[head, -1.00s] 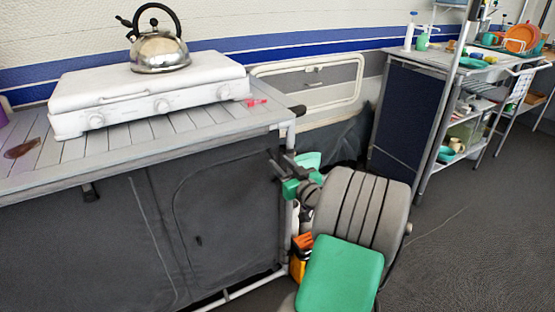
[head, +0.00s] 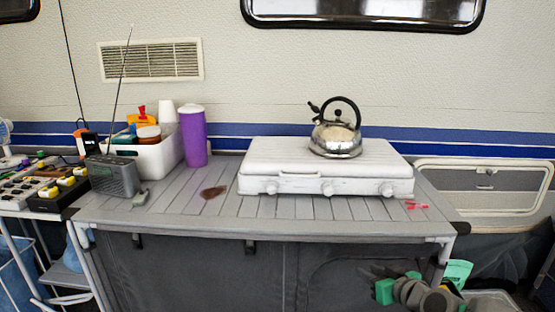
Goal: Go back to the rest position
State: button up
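My gripper (head: 372,272) shows at the bottom right of the head view, in front of the dark cabinet front and below the table's front edge. Its dark fingers point up and left, beside green and grey parts of my arm. The fingers are small and dark against the dark cloth, so I cannot tell whether they are open or shut. I see no object in them. The lower part of my arm is cut off by the picture's bottom edge.
The slatted table (head: 220,228) holds a white stove (head: 325,170) with a steel kettle (head: 336,141), a purple tumbler (head: 193,138), a white bin (head: 158,160) and a grey radio (head: 112,178). A side table (head: 30,212) stands left. A green container (head: 458,271) is near my arm.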

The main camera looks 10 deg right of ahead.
jog(key=s+a+r+n+g+p, duration=0.1)
jog(key=s+a+r+g+p, duration=0.25)
jog(key=a+r+p, duration=0.6)
jog(key=s+a+r+m+g+h+p, duration=0.1)
jog(key=s+a+r+g+p, duration=0.2)
jog(key=s+a+r+p, duration=0.1)
jog(key=s+a+r+m+g+h+p, duration=0.1)
jog(key=s+a+r+g+p, duration=0.2)
jog(key=s+r+p, duration=0.3)
jog(key=s+a+r, duration=0.1)
jog(key=s+r, duration=0.1)
jog(key=s, duration=0.2)
jog(key=shift+a+r+m, duration=0.25)
jog(key=shift+a+m, duration=0.05)
jog(key=shift+a, duration=0.05)
jog(key=shift+w, duration=0.1)
